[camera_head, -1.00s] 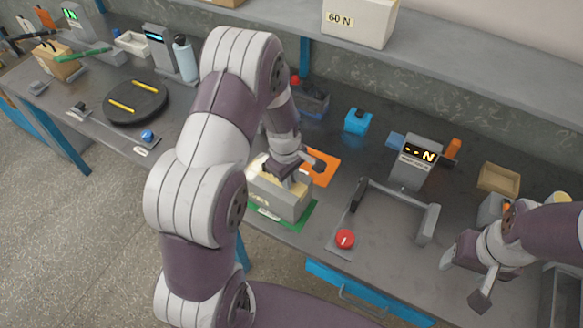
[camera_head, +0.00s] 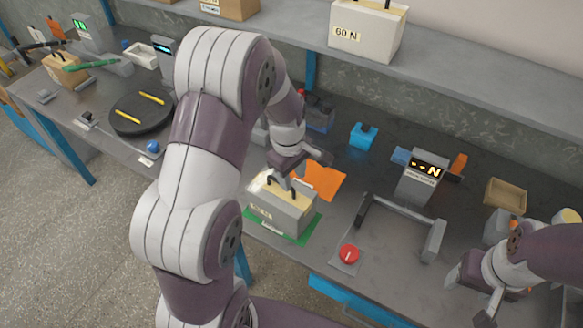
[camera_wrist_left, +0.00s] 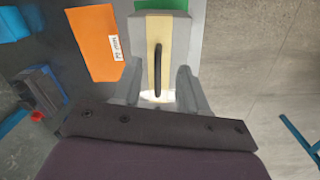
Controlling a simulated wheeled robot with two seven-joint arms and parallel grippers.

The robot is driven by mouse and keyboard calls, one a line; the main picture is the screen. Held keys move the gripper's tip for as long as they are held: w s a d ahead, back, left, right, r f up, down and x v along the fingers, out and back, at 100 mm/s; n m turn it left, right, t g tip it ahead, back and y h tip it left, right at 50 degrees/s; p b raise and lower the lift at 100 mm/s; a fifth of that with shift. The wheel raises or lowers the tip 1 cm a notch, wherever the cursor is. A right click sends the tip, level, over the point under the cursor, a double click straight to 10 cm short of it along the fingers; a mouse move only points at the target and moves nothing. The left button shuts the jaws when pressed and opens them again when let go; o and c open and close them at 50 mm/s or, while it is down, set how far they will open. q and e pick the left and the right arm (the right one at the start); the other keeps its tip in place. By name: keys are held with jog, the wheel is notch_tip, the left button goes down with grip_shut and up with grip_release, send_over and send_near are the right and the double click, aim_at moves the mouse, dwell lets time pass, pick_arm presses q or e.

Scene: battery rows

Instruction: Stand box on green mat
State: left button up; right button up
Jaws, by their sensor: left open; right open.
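A grey box (camera_head: 283,212) with a cream top and a dark handle (camera_head: 268,184) stands upright on the green mat (camera_head: 298,238). Mat shows along the box's left and front sides; the far side is hidden. My left gripper (camera_head: 292,176) is open just above the box top. In the left wrist view, the box (camera_wrist_left: 139,45) and its handle (camera_wrist_left: 157,68) lie between the spread fingers, which do not close on the handle. My right gripper (camera_head: 468,288) is open and empty at the right, away from the box.
An orange mat (camera_head: 322,181) lies just behind the box. A red button (camera_head: 348,254) and a grey frame (camera_head: 398,208) are to its right, with a display (camera_head: 420,179) behind. An overhead shelf (camera_head: 450,78) carries a white 60 N box (camera_head: 367,29).

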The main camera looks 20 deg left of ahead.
pick_arm(q)
notch_tip(320, 180, up, 5)
jog(key=s+d+m, duration=0.4)
jog(key=s+m, duration=0.8)
jog(key=m, duration=0.2)
jog(key=shift+s+d+f+t+y, duration=0.2)
jog(key=shift+s+t+y, duration=0.1)
jog(key=shift+t, duration=0.1)
